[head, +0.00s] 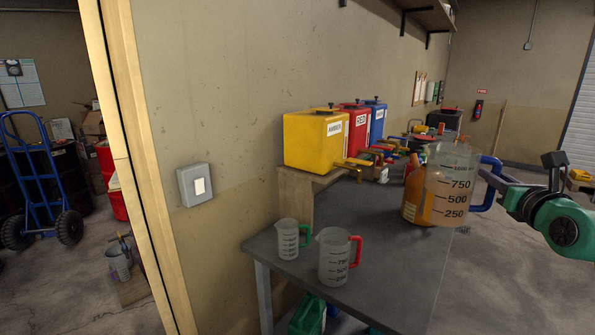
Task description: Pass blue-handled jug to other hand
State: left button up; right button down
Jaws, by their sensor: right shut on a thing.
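The blue-handled jug (452,180) is clear, with dark volume marks. It hangs upright in the air in front of the grey table's right part. Its blue handle is on the right side. My right gripper (497,181) comes in from the right and is shut on that handle. The fingertips are small and partly hidden by the handle. My left gripper is not in the head view.
A jug with a red handle (334,257) and a smaller one with a green handle (288,239) stand on the grey table (376,285). Yellow (312,139), red (356,128) and blue (376,121) containers stand behind. An orange container (411,195) is partly hidden behind the held jug.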

jog(key=s+a+f+n+y+b, duration=0.15)
jog(key=a+f, duration=0.35)
jog(key=f, duration=0.5)
jog(key=a+f+y+b, duration=0.2)
jog(key=a+f, duration=0.4)
jog(key=f, duration=0.3)
jog(key=s+a+f+n+y+b, duration=0.1)
jog(key=a+f, duration=0.4)
jog(key=f, duration=0.5)
jog(key=s+a+f+h+b, duration=0.1)
jog(key=s+a+f, duration=0.3)
jog(key=s+f, duration=0.4)
jog(key=s+a+f+h+b, duration=0.1)
jog(key=s+a+f+b, duration=0.2)
jog(key=s+f, duration=0.6)
jog(key=s+a+m, duration=0.1)
jog(key=s, duration=0.1)
jog(key=shift+s+a+f, duration=0.2)
jog(key=shift+s+f, duration=0.1)
jog(key=shift+s, duration=0.05)
jog(key=shift+y, duration=0.25)
